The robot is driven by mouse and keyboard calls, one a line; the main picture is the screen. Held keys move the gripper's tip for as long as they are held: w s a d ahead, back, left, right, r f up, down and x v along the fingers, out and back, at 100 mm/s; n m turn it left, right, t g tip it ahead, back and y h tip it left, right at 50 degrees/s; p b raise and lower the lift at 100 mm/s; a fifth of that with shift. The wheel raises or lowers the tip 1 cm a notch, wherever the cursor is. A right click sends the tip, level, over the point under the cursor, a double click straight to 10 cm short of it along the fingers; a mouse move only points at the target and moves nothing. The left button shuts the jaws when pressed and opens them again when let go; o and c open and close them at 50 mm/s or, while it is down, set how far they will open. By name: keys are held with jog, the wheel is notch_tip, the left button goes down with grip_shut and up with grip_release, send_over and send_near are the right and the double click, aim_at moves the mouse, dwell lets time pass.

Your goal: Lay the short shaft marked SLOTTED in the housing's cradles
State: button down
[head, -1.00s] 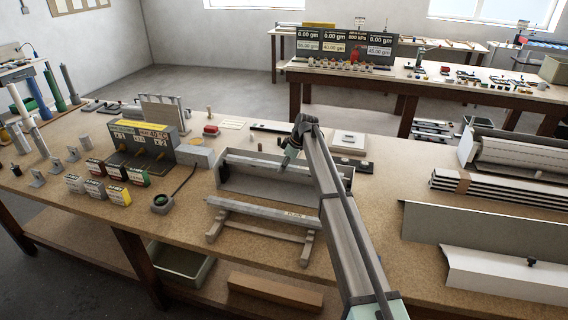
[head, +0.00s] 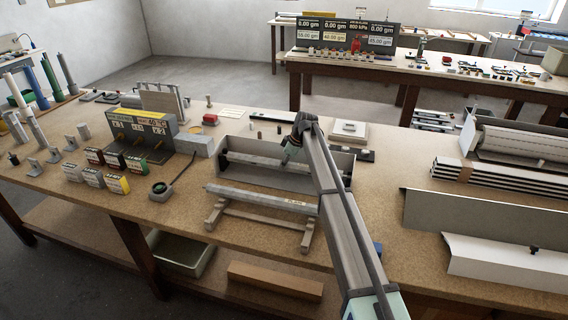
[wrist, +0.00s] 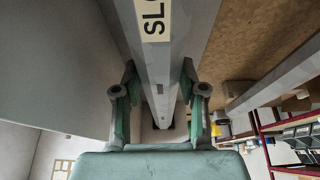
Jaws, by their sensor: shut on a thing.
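The short shaft (wrist: 160,62) is a grey bar with a pale label, of which "SLO" can be read in the wrist view. My gripper (wrist: 160,100) is shut on it, with one green-padded finger on each side. In the head view my gripper (head: 289,153) is at the open-topped grey housing (head: 232,177). A bar runs lengthwise inside the housing walls there, passing under my gripper. The cradles are too small or hidden, so I cannot tell whether the shaft touches them.
A second grey shaft, its label apparently PLAIN (head: 262,195), lies on a wooden stand (head: 307,236) in front of the housing. Small boxes (head: 90,172) and a display unit (head: 140,135) stand to the left. Long profiles (head: 490,180) lie to the right.

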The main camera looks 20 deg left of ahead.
jog(key=shift+f+b, duration=0.35)
dwell(0.6)
jog(key=c, duration=0.6)
grip_release()
jog(key=v, duration=1.2)
